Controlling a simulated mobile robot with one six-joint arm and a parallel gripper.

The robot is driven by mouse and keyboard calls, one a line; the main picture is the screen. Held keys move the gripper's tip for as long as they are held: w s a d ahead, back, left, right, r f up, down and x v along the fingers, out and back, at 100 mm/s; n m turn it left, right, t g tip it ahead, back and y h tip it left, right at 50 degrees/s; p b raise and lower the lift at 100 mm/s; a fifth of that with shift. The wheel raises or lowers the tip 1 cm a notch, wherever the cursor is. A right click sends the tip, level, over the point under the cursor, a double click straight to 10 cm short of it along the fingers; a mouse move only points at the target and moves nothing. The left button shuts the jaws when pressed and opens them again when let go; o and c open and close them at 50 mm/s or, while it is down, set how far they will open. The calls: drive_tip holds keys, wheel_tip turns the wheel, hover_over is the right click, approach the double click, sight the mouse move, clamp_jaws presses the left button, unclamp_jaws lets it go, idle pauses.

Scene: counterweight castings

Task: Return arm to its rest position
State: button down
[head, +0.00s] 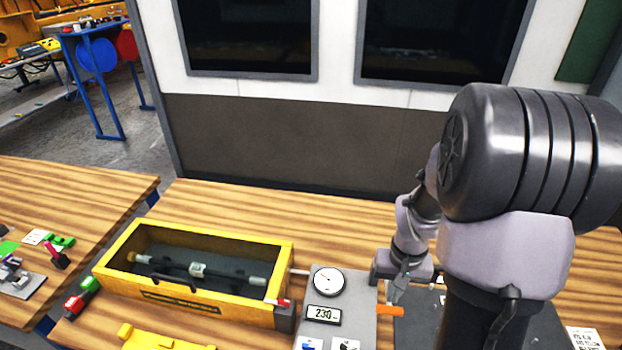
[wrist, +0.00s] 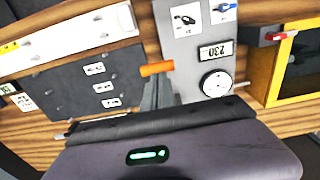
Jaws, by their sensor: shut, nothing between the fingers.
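My gripper (head: 396,294) is at the end of my arm on the right of the head view, low over the bench beside the grey gauge panel (head: 342,330). In the wrist view its dark fingers (wrist: 158,90) are together and hold nothing. An orange handle (head: 390,310) lies just beyond the fingertips; it also shows in the wrist view (wrist: 157,69). Whether the fingertips touch it I cannot tell. The panel carries a round dial (head: 328,281) and a display (head: 323,315) that seems to read 230. My arm hides part of the bench's right side.
An open yellow box (head: 205,308) with a rod inside stands left of the panel. A dark board (wrist: 85,88) with white labels lies on the panel's other side. Red and green blocks (head: 82,297) sit left of the box. The wooden bench (head: 240,210) is clear behind the box.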

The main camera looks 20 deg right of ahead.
drive_tip(key=a+t+b, duration=0.3)
drive_tip(key=a+b, duration=0.9)
drive_tip(key=a, duration=0.1)
drive_tip(key=s+a+n+t+y+b, duration=0.1)
drive_tip(key=s+a+t+y+b, duration=0.1)
drive_tip(key=s+a+b, duration=0.5)
drive_tip(key=a+b, duration=0.1)
drive_tip(key=a, duration=0.2)
drive_tip(key=shift+s+a+n+t, duration=0.2)
drive_tip(key=shift+a+n+t, duration=0.1)
drive_tip(key=shift+n+t, duration=0.1)
drive_tip(key=shift+d, duration=0.1)
